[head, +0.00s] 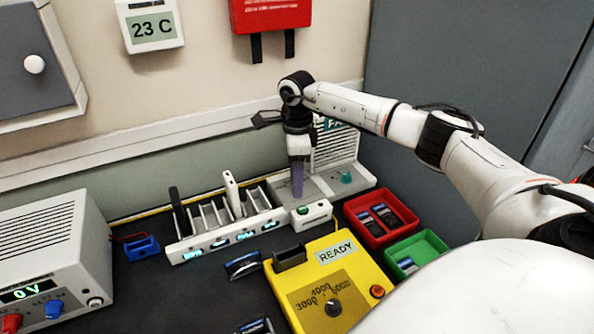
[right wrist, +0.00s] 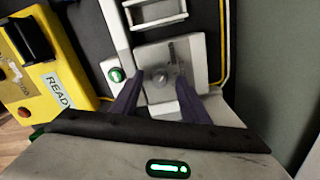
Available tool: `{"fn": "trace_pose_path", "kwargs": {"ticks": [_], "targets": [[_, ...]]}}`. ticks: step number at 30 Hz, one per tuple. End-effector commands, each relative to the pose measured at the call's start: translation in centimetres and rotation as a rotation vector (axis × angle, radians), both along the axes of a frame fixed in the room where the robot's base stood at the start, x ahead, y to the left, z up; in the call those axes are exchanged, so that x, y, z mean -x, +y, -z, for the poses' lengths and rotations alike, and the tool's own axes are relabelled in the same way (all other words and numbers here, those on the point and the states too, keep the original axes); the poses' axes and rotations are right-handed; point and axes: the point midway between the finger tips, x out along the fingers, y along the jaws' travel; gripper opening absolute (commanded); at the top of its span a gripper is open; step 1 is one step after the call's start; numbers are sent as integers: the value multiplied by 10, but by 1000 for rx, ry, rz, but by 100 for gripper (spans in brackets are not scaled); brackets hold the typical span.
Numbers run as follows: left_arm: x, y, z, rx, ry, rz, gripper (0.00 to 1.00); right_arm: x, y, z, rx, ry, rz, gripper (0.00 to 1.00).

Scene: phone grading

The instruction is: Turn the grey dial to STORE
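The grey dial (right wrist: 160,77) shows in the right wrist view as a small round knob on a light grey plate (right wrist: 157,95). My right gripper (right wrist: 160,84) has its two purple fingers apart, one on each side of the dial, with gaps visible between them and the knob. In the head view the right gripper (head: 297,192) points down over the light grey panel (head: 315,190) at the back, and it hides the dial there. No STORE marking is legible in either view. My left gripper is not in view.
A teal knob (head: 346,177) sits right of the gripper. A white box with a green button (head: 311,214) stands just in front, beside a slotted rack (head: 180,249). A yellow tester (head: 335,290), red bin (head: 389,238) and green bin (head: 430,241) stand nearer.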

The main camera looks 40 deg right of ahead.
Motion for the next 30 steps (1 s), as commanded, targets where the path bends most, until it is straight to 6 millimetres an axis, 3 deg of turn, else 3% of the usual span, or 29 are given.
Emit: {"fn": "trace_pose_path", "kwargs": {"ticks": [11, 24, 30], "targets": [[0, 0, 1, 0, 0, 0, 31, 0, 0, -6, -1, 1, 1, 41], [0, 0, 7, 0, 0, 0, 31, 0, 0, -85, -1, -2, 1, 41], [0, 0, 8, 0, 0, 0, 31, 0, 0, -101, -1, 1, 0, 41]]}}
